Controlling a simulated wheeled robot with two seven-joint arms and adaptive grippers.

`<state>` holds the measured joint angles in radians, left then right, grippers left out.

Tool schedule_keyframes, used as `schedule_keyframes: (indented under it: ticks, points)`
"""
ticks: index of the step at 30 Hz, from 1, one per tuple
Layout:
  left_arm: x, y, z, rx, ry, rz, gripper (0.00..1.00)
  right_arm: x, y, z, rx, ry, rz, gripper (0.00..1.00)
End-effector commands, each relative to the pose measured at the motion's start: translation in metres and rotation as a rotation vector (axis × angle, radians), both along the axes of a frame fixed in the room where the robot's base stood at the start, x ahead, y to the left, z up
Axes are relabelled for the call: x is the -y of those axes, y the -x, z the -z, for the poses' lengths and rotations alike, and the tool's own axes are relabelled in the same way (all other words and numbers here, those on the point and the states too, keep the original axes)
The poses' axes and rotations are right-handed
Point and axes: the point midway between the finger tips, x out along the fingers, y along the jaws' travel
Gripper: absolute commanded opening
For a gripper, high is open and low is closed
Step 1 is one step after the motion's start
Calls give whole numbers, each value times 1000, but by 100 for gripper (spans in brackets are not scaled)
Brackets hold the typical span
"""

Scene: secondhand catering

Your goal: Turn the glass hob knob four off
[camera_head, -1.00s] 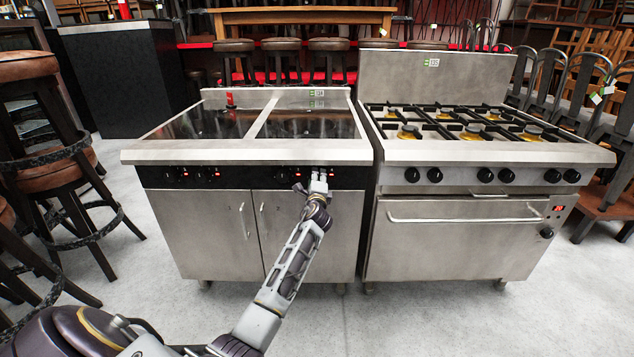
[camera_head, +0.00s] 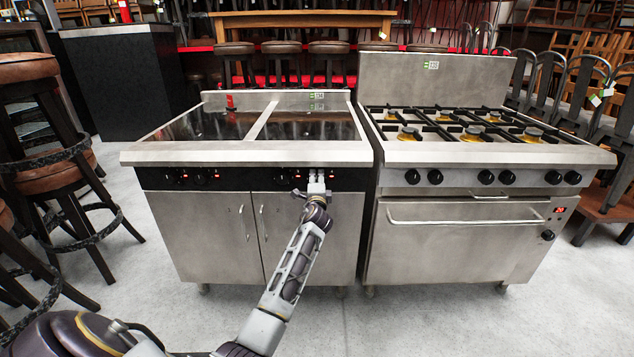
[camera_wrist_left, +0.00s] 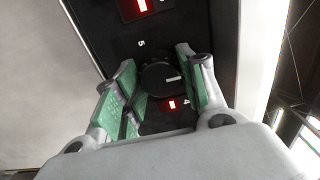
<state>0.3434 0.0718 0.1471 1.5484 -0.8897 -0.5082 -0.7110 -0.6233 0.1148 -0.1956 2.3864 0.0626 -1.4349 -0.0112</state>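The black glass hob knob four (camera_wrist_left: 160,78) shows in the left wrist view, with a "4" label and a small red display beside it. A pale pointer mark lies on its right side. My left gripper (camera_wrist_left: 158,88) has one green-padded finger on each side of the knob. The fingers are very close to the knob's sides; I cannot tell whether both touch. In the head view my left gripper (camera_head: 316,183) is at the right part of the glass-topped hob's (camera_head: 220,153) black front panel and hides the knob. My right gripper is not in view.
Other hob knobs (camera_head: 205,177) and red displays line the panel. A gas range (camera_head: 460,255) with several black knobs stands close on the right. Stools (camera_head: 50,130) stand at the left. The floor in front is clear.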

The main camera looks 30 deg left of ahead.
Motion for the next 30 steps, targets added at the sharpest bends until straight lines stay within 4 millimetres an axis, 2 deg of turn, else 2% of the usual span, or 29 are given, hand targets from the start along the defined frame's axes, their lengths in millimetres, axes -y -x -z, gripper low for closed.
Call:
schedule_keyframes:
  ticks: [1,3,19,30]
  points:
    - [0,0,1,-1,0,0,50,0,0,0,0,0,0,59]
    - [0,0,0,-1,-1,0,59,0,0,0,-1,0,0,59]
    - [3,4,-1,1,-3,1,59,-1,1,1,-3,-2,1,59]
    - [18,28,0,0,-2,1,59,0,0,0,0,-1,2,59]
